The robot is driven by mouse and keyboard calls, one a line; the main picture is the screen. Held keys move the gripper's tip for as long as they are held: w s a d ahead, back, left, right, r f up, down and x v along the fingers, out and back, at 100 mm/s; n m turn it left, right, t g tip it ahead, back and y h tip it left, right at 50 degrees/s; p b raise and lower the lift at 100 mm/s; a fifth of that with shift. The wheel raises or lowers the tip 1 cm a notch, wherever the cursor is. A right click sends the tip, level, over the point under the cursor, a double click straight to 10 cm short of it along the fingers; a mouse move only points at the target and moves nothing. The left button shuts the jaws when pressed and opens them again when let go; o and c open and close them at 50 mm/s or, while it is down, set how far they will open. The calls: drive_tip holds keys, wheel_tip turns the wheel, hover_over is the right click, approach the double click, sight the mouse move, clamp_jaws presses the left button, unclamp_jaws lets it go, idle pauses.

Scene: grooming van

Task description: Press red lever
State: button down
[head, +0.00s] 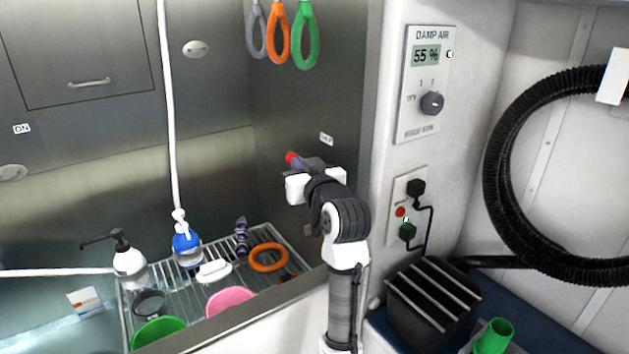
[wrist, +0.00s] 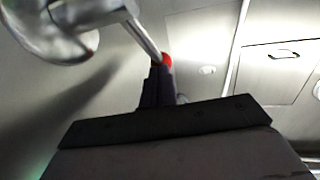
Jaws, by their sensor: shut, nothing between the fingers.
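The red lever shows as a small red tip (head: 291,158) by the steel side wall in the head view. In the wrist view, its red end (wrist: 167,60) sits on a thin metal shaft that runs from a round chrome base at the upper left. My gripper (head: 298,163) is right at the red tip in the head view, covering the rest of the lever. In the wrist view, my gripper's dark fingers (wrist: 158,72) are together and empty, overlapping the red end's lower edge. I cannot tell whether they touch it.
A wire rack (head: 192,285) below holds bowls, an orange ring (head: 269,257) and bottles. Coloured loops (head: 305,38) hang on the wall above. A control panel (head: 424,85) and a socket plate (head: 405,210) are right of my arm. A black hose (head: 495,180) hangs far right.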

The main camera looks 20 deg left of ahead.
drive_tip(key=shift+w+a+f+b, duration=0.3)
drive_tip(key=shift+w+a+f, duration=0.25)
drive_tip(key=shift+a, duration=0.2)
drive_tip(key=shift+w+a+f+b, duration=0.25)
drive_tip(key=shift+w+a+f, duration=0.2)
drive_tip(key=shift+w+a, duration=0.25)
drive_tip(key=shift+a, duration=0.15)
drive_tip(key=shift+s+r+p, duration=0.1)
drive_tip(key=shift+r+p, duration=0.3)
drive_tip(key=s+d+r, duration=0.2)
drive_tip(key=s+r, duration=0.3)
drive_tip(key=r, duration=0.7)
